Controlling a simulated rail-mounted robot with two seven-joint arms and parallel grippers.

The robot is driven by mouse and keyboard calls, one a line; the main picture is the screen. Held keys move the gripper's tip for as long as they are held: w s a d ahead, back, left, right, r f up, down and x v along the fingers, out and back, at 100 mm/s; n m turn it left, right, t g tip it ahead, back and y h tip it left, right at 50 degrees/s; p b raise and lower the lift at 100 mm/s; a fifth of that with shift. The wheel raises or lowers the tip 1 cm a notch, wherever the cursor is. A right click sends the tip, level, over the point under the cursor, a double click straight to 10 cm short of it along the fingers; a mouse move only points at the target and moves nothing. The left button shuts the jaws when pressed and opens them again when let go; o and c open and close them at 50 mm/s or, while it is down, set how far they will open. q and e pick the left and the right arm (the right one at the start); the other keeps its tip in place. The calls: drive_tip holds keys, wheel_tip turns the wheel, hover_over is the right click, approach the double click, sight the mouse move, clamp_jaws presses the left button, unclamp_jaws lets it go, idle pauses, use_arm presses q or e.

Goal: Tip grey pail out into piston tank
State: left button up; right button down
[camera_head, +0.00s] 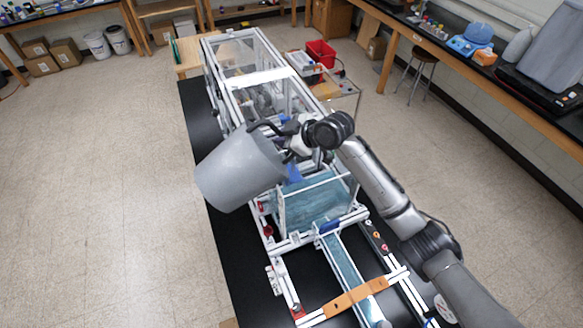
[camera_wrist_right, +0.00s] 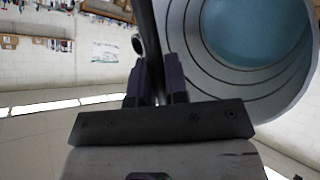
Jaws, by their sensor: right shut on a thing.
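The grey pail (camera_head: 238,172) hangs in the air at the end of my right arm, tilted on its side. It is above and left of the piston tank (camera_head: 318,208), a clear box on the white frame with blue-green water in it. My right gripper (camera_head: 289,142) is shut on the pail's dark handle. In the right wrist view, the fingers (camera_wrist_right: 156,88) close around a dark bar, and the pail's ringed inside (camera_wrist_right: 204,58) shows with blue water (camera_wrist_right: 262,28) in it. The head view does not show the pail's mouth clearly. My left gripper is not in view.
The white extrusion frame (camera_head: 262,77) with clear panels stands on a black table (camera_head: 225,250). A clear water channel (camera_head: 345,262) runs forward from the tank, crossed by an orange bracket (camera_head: 355,296). A red bin (camera_head: 321,53) is behind. Floor on the left is clear.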

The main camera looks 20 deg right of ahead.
drive_tip(key=shift+d+r, duration=0.1)
drive_tip(key=shift+r, duration=0.05)
drive_tip(key=shift+d, duration=0.1)
idle(0.3)
idle(0.4)
drive_tip(key=shift+d+f, duration=0.15)
drive_tip(key=shift+f, duration=0.05)
idle(0.3)
